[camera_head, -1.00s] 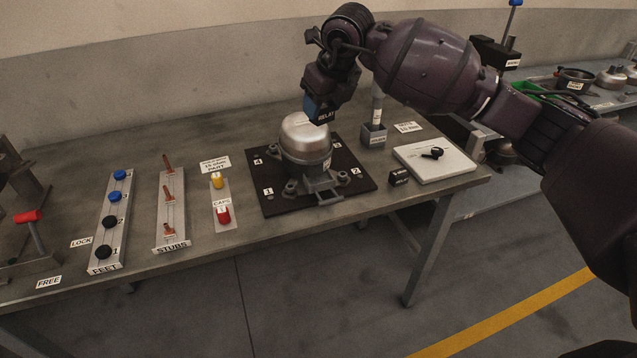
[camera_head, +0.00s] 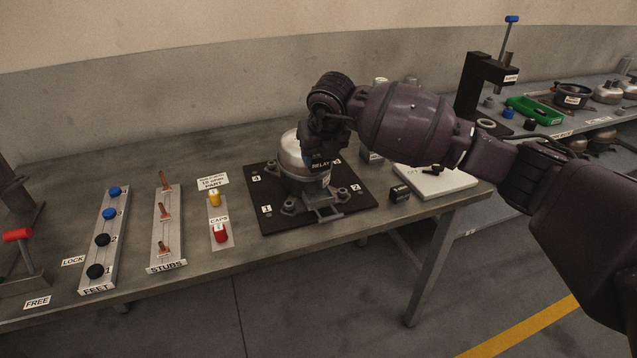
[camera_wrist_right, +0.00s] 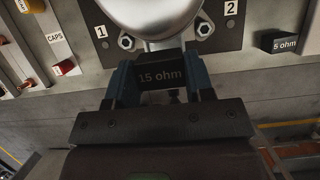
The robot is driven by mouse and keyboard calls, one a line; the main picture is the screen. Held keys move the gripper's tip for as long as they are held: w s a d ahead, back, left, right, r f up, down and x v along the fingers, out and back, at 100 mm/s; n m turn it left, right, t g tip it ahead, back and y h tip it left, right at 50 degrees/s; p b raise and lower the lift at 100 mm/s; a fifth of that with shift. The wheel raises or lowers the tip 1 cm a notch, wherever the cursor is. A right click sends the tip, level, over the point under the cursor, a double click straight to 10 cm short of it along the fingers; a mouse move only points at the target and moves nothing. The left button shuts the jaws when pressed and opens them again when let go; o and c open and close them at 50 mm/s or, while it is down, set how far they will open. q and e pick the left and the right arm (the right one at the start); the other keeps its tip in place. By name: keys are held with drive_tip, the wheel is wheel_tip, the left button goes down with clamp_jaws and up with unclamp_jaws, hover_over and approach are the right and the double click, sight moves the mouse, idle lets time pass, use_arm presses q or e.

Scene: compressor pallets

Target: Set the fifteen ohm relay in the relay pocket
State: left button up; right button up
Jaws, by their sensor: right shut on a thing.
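My right gripper (camera_head: 322,158) is shut on a black block, the fifteen ohm relay (camera_head: 321,166). In the right wrist view the relay (camera_wrist_right: 161,77), lettered "15 ohm", sits between the two blue fingers (camera_wrist_right: 160,84). It is in front of the silver compressor dome (camera_head: 290,158). A grey bracket (camera_head: 326,211) sticks out low at the compressor's front, below the relay. The relay pocket is not clearly made out; the gripper and relay hide that part. I cannot tell whether the relay touches anything. My left gripper is not in view.
The compressor stands on a black plate (camera_head: 268,222) with numbered corners. A second black block, marked "5 ohm" in the wrist view (camera_wrist_right: 277,42), lies right of the plate. A white board (camera_head: 450,182) is farther right. Feet (camera_head: 103,240), studs (camera_head: 164,235) and caps (camera_head: 221,233) stand left.

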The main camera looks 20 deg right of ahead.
wheel_tip(320, 180, down, 8)
drive_tip(key=shift+r+b, duration=0.25)
drive_tip(key=shift+b, duration=0.15)
drive_tip(key=shift+f, duration=0.15)
drive_tip(key=shift+f, duration=0.55)
